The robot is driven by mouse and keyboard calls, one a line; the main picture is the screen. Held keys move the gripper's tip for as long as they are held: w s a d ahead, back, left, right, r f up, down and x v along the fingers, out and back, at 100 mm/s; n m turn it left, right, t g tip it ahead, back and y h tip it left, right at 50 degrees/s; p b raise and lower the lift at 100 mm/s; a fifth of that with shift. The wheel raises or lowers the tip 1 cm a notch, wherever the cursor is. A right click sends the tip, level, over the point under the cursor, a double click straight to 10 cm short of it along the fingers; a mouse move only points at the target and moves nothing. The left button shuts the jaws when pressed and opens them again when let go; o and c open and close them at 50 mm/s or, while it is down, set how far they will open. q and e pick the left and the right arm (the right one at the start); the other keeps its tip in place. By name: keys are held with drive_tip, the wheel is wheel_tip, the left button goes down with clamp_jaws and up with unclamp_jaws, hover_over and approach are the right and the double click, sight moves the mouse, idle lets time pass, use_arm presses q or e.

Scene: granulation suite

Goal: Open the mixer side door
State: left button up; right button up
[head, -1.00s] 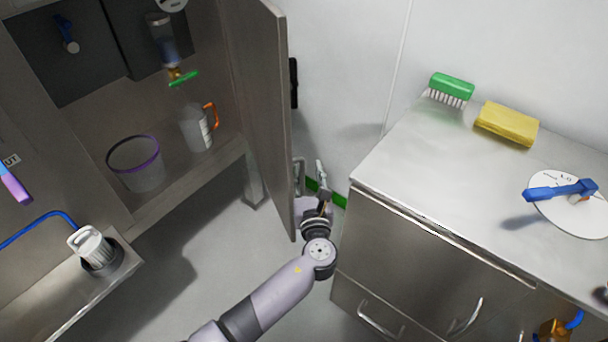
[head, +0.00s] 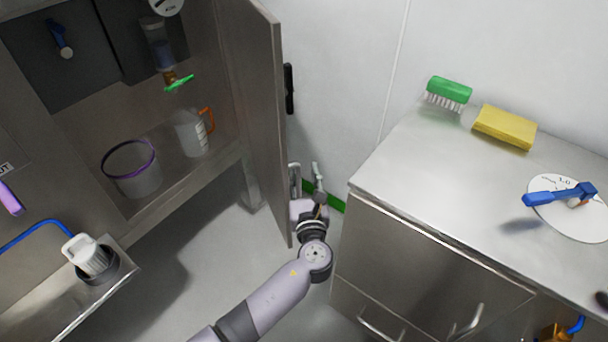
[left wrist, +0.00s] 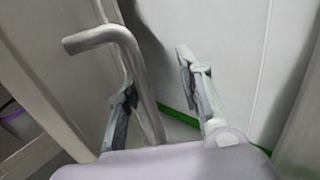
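The mixer side door (head: 262,110) is a tall grey metal panel. It stands swung out from the cabinet, with the inside in view. My left gripper (head: 308,190) is at the outer side of the door, near its lower free edge. In the left wrist view, a bent metal bar handle (left wrist: 139,70) runs between the spread fingers of my left gripper (left wrist: 160,95). The bar is close to the left finger and clear of the right one. The gripper is open. My right gripper is not in view.
Inside the cabinet are a purple-rimmed bucket (head: 137,180) and a jug with an orange handle (head: 192,133). A steel counter (head: 430,170) stands to the right, with a green brush (head: 449,91) and a yellow sponge (head: 505,127). Bare floor (head: 215,260) lies between.

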use_arm(q)
drive_tip(key=s+d, duration=0.1)
drive_tip(key=s, duration=1)
drive_tip(key=shift+s, duration=0.35)
